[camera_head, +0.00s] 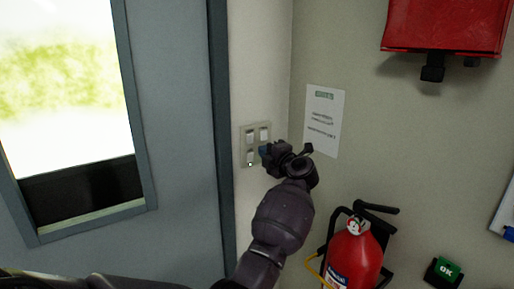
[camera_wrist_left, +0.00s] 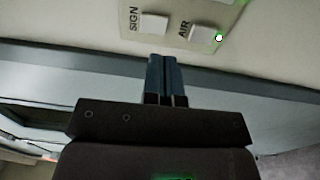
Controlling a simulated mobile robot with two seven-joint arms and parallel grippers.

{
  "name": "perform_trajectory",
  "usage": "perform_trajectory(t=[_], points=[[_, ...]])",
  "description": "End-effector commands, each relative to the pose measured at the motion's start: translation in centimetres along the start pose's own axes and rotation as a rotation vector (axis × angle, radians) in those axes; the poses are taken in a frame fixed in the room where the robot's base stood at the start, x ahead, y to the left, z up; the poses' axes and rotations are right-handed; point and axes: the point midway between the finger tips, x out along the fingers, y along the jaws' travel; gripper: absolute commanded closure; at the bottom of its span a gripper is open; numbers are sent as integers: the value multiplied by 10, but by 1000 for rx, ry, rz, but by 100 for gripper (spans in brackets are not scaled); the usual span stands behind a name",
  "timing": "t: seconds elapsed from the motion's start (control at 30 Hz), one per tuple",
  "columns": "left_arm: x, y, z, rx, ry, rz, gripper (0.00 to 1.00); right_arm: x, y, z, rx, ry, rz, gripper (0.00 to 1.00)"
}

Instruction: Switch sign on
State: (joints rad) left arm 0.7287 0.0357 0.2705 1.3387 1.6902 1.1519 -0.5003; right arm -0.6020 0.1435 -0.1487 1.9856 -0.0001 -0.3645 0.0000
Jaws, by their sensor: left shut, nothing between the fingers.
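The switch panel (camera_head: 243,150) is a pale plate with several white rocker switches on the wall right of the door. Its labels are not readable in the head view. In the left wrist view, the SIGN switch (camera_wrist_left: 154,23) sits left of the AIR switch (camera_wrist_left: 203,34). A small light (camera_wrist_left: 219,38) with a green glow shows beside AIR; no lit light shows beside SIGN. My left gripper (camera_head: 265,152) is shut and empty, in front of the panel's right side, covering part of it. Its blue-grey fingertips (camera_wrist_left: 163,60) appear just below the SIGN switch, seemingly apart from it.
A grey door (camera_head: 180,130) with a window is on the left. A paper notice (camera_head: 324,115) hangs right of the panel. A red fire extinguisher (camera_head: 355,255) stands lower right of my forearm. A red box (camera_head: 445,25) is on the upper right wall.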

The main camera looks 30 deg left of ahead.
Motion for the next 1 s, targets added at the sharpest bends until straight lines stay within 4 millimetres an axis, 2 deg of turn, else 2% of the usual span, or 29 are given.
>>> perform_trajectory(t=[0.03, 0.13, 0.4, 0.6, 1.0], points=[[-12, -6, 0, 0, -2, -5, 100, 0, 1, 9, -2, -12, 1, 30], [-31, -8, 0, 1, -2, -5, 100, -1, 2, 18, -5, -25, 2, 30], [-70, -11, 0, 2, 0, -4, 100, 6, -3, 9, 1, -1, -2, 30], [-80, -11, -1, 2, 1, -2, 100, 8, -3, 6, 3, 8, -3, 30], [-83, -11, 0, 2, 0, -2, 100, 8, -3, 5, 3, 8, -3, 30]])
